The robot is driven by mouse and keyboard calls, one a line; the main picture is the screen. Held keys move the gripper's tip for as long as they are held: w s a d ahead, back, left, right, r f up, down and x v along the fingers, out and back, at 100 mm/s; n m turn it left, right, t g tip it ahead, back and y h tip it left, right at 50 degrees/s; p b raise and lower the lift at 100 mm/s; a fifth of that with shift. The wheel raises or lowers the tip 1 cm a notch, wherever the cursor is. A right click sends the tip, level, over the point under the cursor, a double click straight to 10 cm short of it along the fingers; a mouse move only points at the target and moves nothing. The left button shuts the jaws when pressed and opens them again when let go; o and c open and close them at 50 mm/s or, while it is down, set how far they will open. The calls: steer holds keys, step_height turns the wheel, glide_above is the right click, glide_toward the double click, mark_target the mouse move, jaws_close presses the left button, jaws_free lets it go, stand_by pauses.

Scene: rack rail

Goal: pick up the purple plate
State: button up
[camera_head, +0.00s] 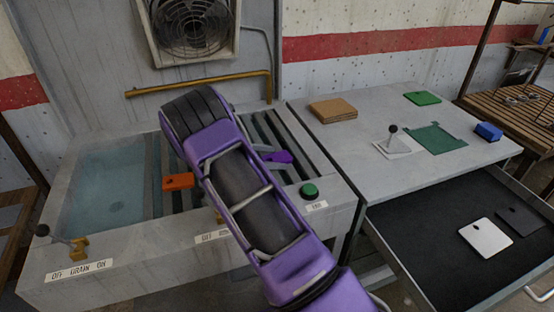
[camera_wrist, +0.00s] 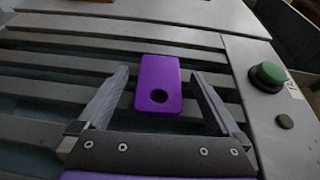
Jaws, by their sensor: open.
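The purple plate (camera_wrist: 158,74) is a small rounded rectangle with one dark round hole at its end nearer my gripper. In the wrist view it lies on the grey slats, between the two fingers of my gripper (camera_wrist: 161,76). The fingers are open, with a visible gap on each side of the plate. I cannot tell how far above the slats the fingertips are.
An orange plate (camera_head: 178,181) lies on the slats left of my arm. Water fills the basin (camera_head: 105,190) at left. An open drawer (camera_head: 430,250) is at lower right.

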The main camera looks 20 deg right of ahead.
jaws_close()
stand_by(0.5)
